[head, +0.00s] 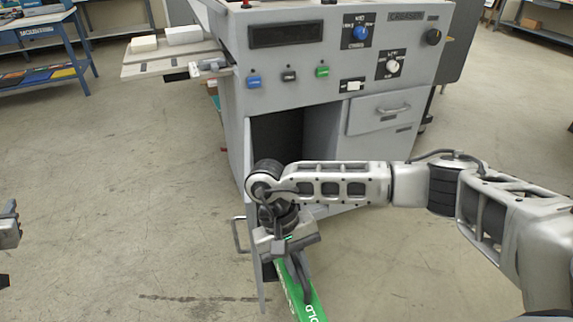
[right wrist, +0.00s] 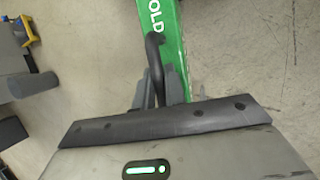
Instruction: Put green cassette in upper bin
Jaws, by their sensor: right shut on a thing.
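The green cassette (head: 286,284) is long and narrow with white lettering, of which "OLD" is readable. It hangs below my right gripper (head: 292,258), and its lower end runs out of the head view. In the right wrist view my right gripper (right wrist: 158,88) is shut on the dark curved handle of the green cassette (right wrist: 166,22). The cassette is in front of the grey machine, beside its open door. A part of my left gripper (head: 8,230) shows at the left edge; its fingers are not clear. I cannot make out which part is the upper bin.
The grey machine (head: 352,80) has knobs, coloured switches and a handled drawer (head: 378,114). Its dark lower compartment (head: 275,138) is open, with the door (head: 253,215) swung out towards me. A side table (head: 160,62) bears white blocks. A blue bench (head: 45,45) stands far left. Floor at left is clear.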

